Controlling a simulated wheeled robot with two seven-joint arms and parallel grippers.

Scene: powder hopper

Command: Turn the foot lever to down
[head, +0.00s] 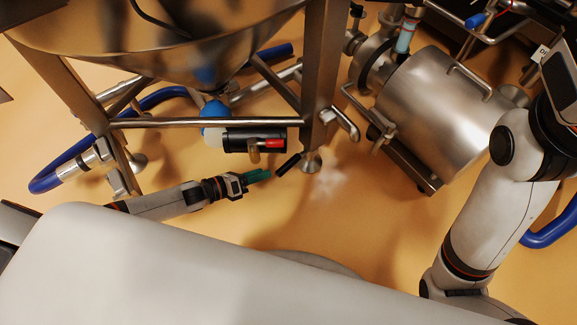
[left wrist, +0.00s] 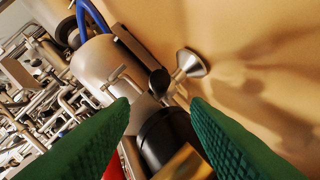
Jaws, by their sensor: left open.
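A short black lever (head: 288,165), which I take to be the foot lever, sticks out low beside the hopper leg and slants down to the left. In the left wrist view a black rounded end, probably the same lever (left wrist: 158,82), shows near the metal foot. My left gripper (head: 260,175), with green fingers, is just left of the lever in the head view. In the left wrist view my left gripper (left wrist: 160,125) is open, its fingers wide apart, with nothing seen held. Contact with the lever cannot be told. My right gripper is out of view.
A black cylinder (head: 240,140) with red and brass parts hangs above my left gripper. The hopper (head: 200,45) and its steel leg (head: 322,70) stand behind. A steel tank (head: 445,110) is at right. A blue hose (head: 60,178) lies left. Floor below the lever is clear.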

